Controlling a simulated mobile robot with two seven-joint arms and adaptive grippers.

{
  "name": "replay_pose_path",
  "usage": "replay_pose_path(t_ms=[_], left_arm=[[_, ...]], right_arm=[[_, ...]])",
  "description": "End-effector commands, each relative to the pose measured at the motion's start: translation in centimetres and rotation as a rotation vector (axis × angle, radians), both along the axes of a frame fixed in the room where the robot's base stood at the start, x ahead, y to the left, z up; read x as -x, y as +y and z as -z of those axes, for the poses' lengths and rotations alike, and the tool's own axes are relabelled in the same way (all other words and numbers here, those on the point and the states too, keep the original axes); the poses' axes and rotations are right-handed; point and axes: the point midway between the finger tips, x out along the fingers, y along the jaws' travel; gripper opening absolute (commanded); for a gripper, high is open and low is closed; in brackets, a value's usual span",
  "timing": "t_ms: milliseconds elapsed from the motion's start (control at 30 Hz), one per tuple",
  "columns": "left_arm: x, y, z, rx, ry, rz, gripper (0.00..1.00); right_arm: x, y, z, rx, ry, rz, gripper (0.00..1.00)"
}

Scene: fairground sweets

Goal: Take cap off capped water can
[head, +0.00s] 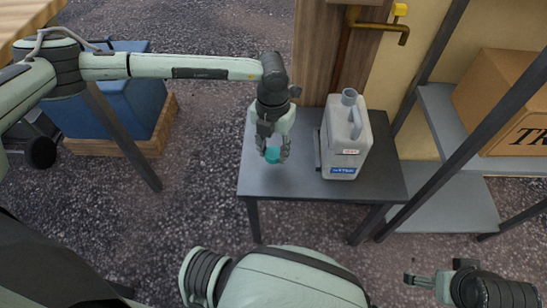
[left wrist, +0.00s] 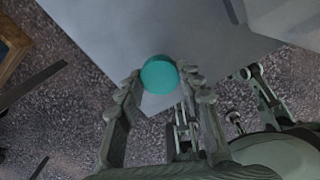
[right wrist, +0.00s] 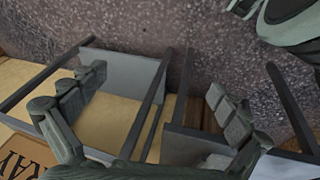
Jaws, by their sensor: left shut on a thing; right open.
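The water can (head: 345,140) is a grey jug with a handle and a blue label, upright on the small grey table (head: 265,183). Its spout (head: 349,96) at the top shows no cap on it. My left gripper (head: 272,153) is to the left of the can, over the table, shut on the teal round cap (head: 273,156). The cap also shows between the fingertips in the left wrist view (left wrist: 159,75). Whether the cap touches the table top is hard to tell. My right gripper (head: 428,281) is open and empty at the lower right, away from the table; its spread fingers show in the right wrist view (right wrist: 157,88).
A shelf (head: 440,197) with a cardboard box (head: 508,104) stands right of the table. A tap (head: 400,10) on a pipe is behind the can. A blue container (head: 125,95) in a wooden frame is at the left. The table's left part is bare.

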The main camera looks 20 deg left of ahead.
Motion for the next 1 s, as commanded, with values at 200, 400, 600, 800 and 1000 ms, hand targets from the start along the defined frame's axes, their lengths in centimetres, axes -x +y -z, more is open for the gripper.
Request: replay_pose_path(t_ms=[200,400,600,800,1000], left_arm=[[-0.2,-0.1,1.8,-0.002,0.002,-0.001,0.01],[-0.2,-0.1,4.2,0.0,0.001,-0.001,0.01],[-0.2,-0.1,4.2,0.0,0.0,-0.001,0.01],[-0.2,-0.1,4.5,0.0,0.0,-0.001,0.01],[-0.2,-0.1,4.4,0.0,0.0,-0.001,0.57]], right_arm=[[0.0,0.0,-0.1,0.001,0.0,0.0,1.0],[0.0,0.0,-0.2,0.001,-0.002,0.0,1.0],[0.0,0.0,-0.3,0.002,-0.002,0.0,1.0],[0.2,0.0,-0.2,0.003,0.001,0.001,1.0],[0.4,0.0,-0.8,0.003,-0.005,0.0,1.0]])
